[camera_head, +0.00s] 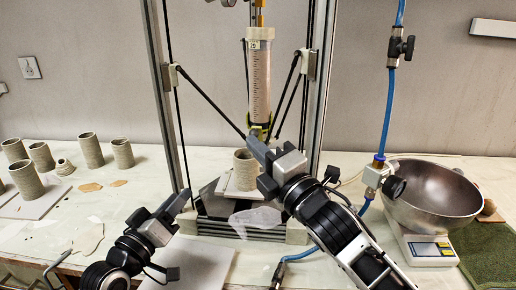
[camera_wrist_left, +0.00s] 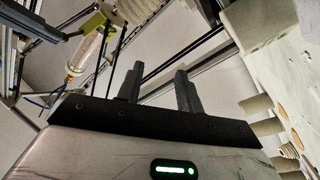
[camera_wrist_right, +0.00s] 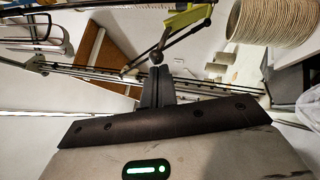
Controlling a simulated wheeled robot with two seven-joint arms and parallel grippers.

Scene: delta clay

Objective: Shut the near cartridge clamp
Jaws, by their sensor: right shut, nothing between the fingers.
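The clear, graduated cartridge (camera_head: 260,85) hangs upright in the frame; it also shows in the left wrist view (camera_wrist_left: 84,54). A yellow-green holder (camera_head: 258,130), probably the clamp, is at its lower end, partly hidden behind my right gripper. It appears in the left wrist view (camera_wrist_left: 88,25) and right wrist view (camera_wrist_right: 188,17). My right gripper (camera_head: 256,148) is shut and empty. Its tips (camera_wrist_right: 157,72) are close to a small dark knob on a rod by the yellow-green part; contact is unclear. My left gripper (camera_head: 183,200) is open and empty, left of the frame's base (camera_wrist_left: 158,82).
A clay cylinder (camera_head: 246,168) stands on the printer bed below the cartridge, beside my right gripper. Slanted rods and uprights surround the cartridge. A blue hose with valves (camera_head: 388,120) and a steel bowl on a scale (camera_head: 433,190) stand right. Several clay pots (camera_head: 89,150) stand left.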

